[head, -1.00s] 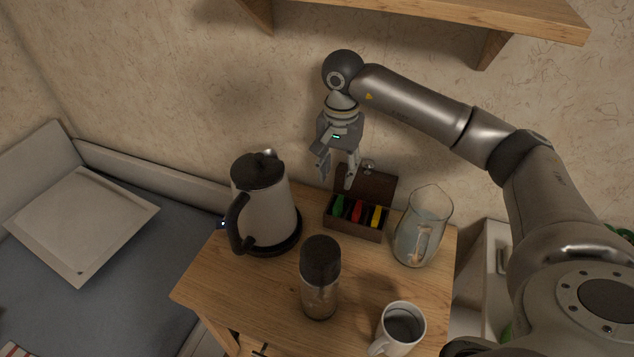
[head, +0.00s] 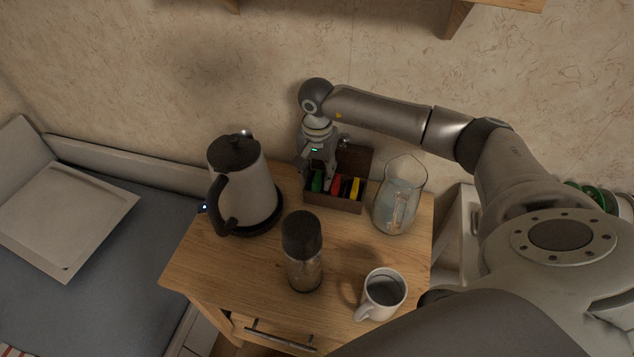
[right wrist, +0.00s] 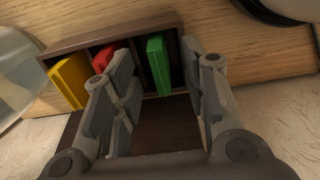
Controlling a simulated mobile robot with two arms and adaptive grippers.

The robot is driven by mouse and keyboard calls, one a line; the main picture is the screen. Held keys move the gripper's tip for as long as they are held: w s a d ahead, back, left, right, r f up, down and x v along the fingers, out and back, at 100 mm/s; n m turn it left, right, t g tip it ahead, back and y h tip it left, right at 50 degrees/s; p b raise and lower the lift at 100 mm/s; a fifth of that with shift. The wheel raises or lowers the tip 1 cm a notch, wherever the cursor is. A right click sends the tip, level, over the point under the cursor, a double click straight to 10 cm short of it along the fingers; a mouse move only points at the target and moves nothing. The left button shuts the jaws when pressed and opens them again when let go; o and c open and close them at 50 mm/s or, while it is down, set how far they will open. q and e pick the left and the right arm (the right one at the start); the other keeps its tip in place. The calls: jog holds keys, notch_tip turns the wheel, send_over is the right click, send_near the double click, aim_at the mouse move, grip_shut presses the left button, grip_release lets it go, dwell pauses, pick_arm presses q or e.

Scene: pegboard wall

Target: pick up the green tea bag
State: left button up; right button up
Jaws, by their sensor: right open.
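The green tea bag (head: 317,181) stands in the left compartment of a dark wooden tea box (head: 349,206) with its lid raised; it also shows in the right wrist view (right wrist: 158,65). A red tea bag (head: 336,185) and a yellow tea bag (head: 354,188) stand beside it. My right gripper (head: 317,175) is at the box, partly hiding the bags. In the right wrist view the right gripper (right wrist: 165,75) is open, with the green tea bag between the lines of its fingers. Contact is not visible. My left gripper is not in view.
A kettle (head: 245,185) stands left of the box and a glass pitcher (head: 399,195) right of it. A dark-lidded bottle (head: 303,255) and a white mug (head: 382,294) stand in front on the wooden table (head: 235,265). A shelf hangs above.

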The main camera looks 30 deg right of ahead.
jog(key=c, duration=0.7)
jog(key=shift+c, duration=0.2)
